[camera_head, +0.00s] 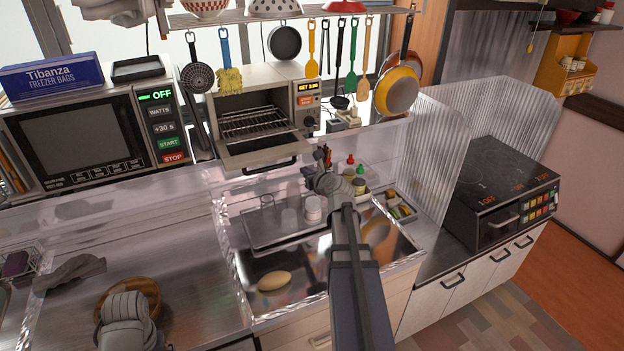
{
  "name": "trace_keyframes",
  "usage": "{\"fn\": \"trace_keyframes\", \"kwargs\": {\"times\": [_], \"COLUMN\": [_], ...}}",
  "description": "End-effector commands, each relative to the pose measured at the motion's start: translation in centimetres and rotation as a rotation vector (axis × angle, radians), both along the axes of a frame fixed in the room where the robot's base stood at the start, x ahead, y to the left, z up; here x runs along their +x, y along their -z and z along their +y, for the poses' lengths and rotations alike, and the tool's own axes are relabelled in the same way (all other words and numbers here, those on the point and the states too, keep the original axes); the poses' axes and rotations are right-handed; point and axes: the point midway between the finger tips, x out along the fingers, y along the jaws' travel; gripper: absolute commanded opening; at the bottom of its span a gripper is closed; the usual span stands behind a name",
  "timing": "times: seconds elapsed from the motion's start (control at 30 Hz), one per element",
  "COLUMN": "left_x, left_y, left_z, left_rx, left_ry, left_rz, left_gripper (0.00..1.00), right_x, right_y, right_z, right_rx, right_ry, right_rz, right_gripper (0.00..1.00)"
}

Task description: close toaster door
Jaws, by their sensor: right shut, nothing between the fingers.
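The toaster (282,88) stands on the shelf behind the sink, right of the microwave. Its door (258,158) is open, folded down towards me with its handle at the front edge. The wire rack inside shows and looks empty. My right gripper (321,157) is shut and empty. In the picture it is just right of the door's handle end; whether it touches the door I cannot tell. A grey ribbed part, which looks like my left gripper (127,318), is at the lower left over a brown bowl. Its fingers cannot be made out.
A microwave (85,138) stands left of the toaster. Utensils and a yellow pan (397,92) hang above and to the right. Bottles and jars (350,170) stand close by my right gripper. The sink (290,293) below holds a potato-like item.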

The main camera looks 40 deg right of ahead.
Motion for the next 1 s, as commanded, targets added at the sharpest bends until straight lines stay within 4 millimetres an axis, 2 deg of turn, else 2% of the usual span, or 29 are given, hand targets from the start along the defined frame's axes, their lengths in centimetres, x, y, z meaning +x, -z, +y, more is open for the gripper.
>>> {"fn": "trace_keyframes", "kwargs": {"times": [0.03, 0.1, 0.13, 0.2, 0.4, 1.0], "left_x": [0.0, 0.0, 0.0, 0.0, 0.0, 0.0], "left_y": [0.7, 1.0, -0.2, -1.3, -2.8, -3.4], "left_z": [0.0, 0.0, 0.0, 0.0, 0.0, 0.0], "left_rx": [0.000, 0.000, 0.000, 0.000, 0.000, 0.000], "left_ry": [0.000, 0.000, 0.000, 0.000, 0.000, 0.000], "left_rz": [0.000, 0.000, 0.000, 0.000, 0.000, 0.000], "left_gripper": [1.00, 1.00, 1.00, 1.00, 1.00, 1.00], "right_x": [1.3, 2.4, 2.1, 1.8, 1.8, 1.8], "right_y": [0.7, 1.1, -0.1, -1.3, -2.8, -3.4], "right_z": [-0.4, -0.7, -0.5, -0.4, -0.4, -0.4], "right_rx": [0.000, 0.002, 0.001, 0.001, 0.001, 0.001], "right_ry": [-0.001, -0.002, -0.001, 0.000, 0.000, -0.001], "right_rz": [0.000, 0.000, 0.000, 0.000, 0.000, 0.001], "right_gripper": [0.00, 0.00, 0.00, 0.00, 0.00, 0.00]}}
